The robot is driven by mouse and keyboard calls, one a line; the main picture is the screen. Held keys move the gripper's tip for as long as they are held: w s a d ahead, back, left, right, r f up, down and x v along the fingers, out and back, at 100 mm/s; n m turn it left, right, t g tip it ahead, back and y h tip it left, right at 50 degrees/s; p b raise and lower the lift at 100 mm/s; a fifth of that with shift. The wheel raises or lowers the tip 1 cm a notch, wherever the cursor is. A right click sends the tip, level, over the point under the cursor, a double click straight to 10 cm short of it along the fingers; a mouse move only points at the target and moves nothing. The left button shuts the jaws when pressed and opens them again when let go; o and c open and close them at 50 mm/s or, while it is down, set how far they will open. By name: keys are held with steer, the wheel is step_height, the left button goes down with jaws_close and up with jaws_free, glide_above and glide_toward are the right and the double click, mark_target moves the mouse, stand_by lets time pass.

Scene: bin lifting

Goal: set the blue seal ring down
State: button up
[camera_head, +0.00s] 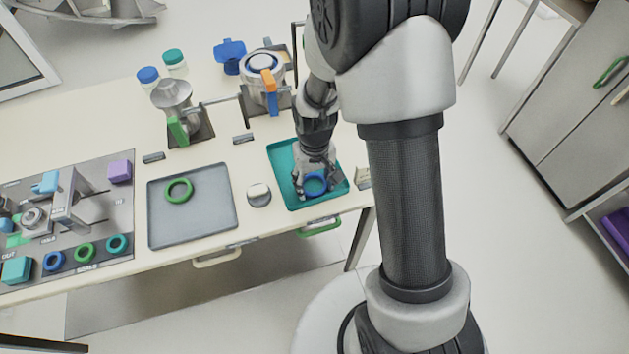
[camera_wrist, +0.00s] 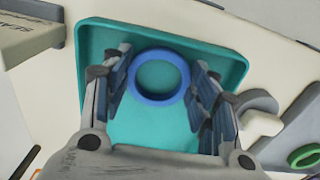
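The blue seal ring (camera_head: 315,184) is at the fingertips of my gripper (camera_head: 311,180), low over the teal tray (camera_head: 280,160). The teal tray (camera_wrist: 110,32) shows beneath and around the ring. I cannot tell whether the ring touches the tray floor.
A grey tray (camera_head: 215,215) with a green ring (camera_head: 179,190) lies to the left, with a round white-topped piece (camera_head: 259,194) between the trays. Metal vessels (camera_head: 172,97) stand behind. Another fixture board with several rings is at far left. The teal tray's raised rim surrounds my fingers.

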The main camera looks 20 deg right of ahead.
steer(key=o, duration=0.4)
steer(key=shift+c, duration=0.2)
steer(key=shift+r, duration=0.15)
step_height(320, 180, up, 18)
steer(key=s+p, duration=0.2)
steer(key=p, duration=0.2)
steer(key=s+r+t, duration=0.4)
steer(key=s+r, duration=0.9)
steer(key=s, duration=0.3)
steer(key=shift+m+t, duration=0.3)
steer(key=shift+r, duration=0.1)
